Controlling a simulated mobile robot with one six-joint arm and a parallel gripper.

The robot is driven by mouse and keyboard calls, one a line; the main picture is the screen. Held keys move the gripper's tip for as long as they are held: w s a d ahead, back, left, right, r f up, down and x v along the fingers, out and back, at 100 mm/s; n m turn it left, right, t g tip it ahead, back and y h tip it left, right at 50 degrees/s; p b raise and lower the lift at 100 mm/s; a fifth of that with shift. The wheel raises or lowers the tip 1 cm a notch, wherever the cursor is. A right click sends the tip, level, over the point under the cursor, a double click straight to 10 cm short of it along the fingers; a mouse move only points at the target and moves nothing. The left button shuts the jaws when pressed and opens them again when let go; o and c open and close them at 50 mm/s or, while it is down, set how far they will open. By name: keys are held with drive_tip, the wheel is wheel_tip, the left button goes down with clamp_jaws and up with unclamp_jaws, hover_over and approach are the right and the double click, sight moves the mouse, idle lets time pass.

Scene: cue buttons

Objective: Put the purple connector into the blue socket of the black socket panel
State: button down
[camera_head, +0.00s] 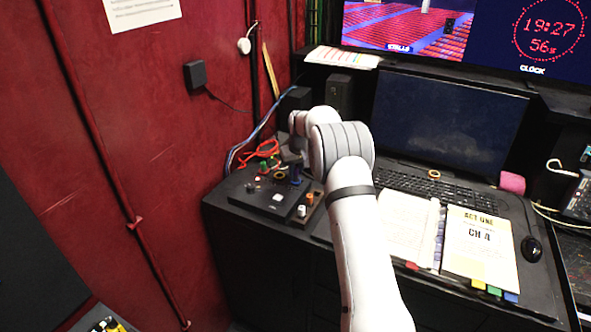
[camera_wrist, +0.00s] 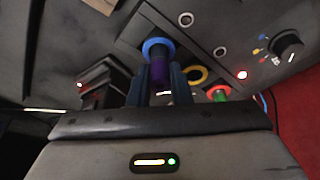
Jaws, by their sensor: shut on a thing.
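In the wrist view the purple connector (camera_wrist: 160,76) is held between the two fingers of my gripper (camera_wrist: 161,84). Its far end meets the blue ring of the blue socket (camera_wrist: 157,46) and is lined up with it. I cannot tell how deep it sits, because the ring and fingers hide the contact. The black socket panel (camera_wrist: 203,54) spreads behind. In the head view my gripper (camera_head: 293,168) is low over the panel's back part, and the black console (camera_head: 250,196) shows in front of it.
Beside the blue socket is an empty yellow ring (camera_wrist: 195,75). A green connector (camera_wrist: 218,95) stands at a red ring further right. Red and blue cables (camera_head: 262,149) lie behind the console.

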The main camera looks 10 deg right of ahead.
sight(296, 168)
drive_tip(key=shift+f+b, duration=0.45)
drive_tip(key=shift+f, duration=0.15)
idle(0.3)
drive_tip(key=c, duration=1.1)
unclamp_jaws()
drive_tip(key=shift+r, duration=0.15)
drive_tip(key=shift+r+p, duration=1.9)
drive_tip(key=shift+r, duration=1.55)
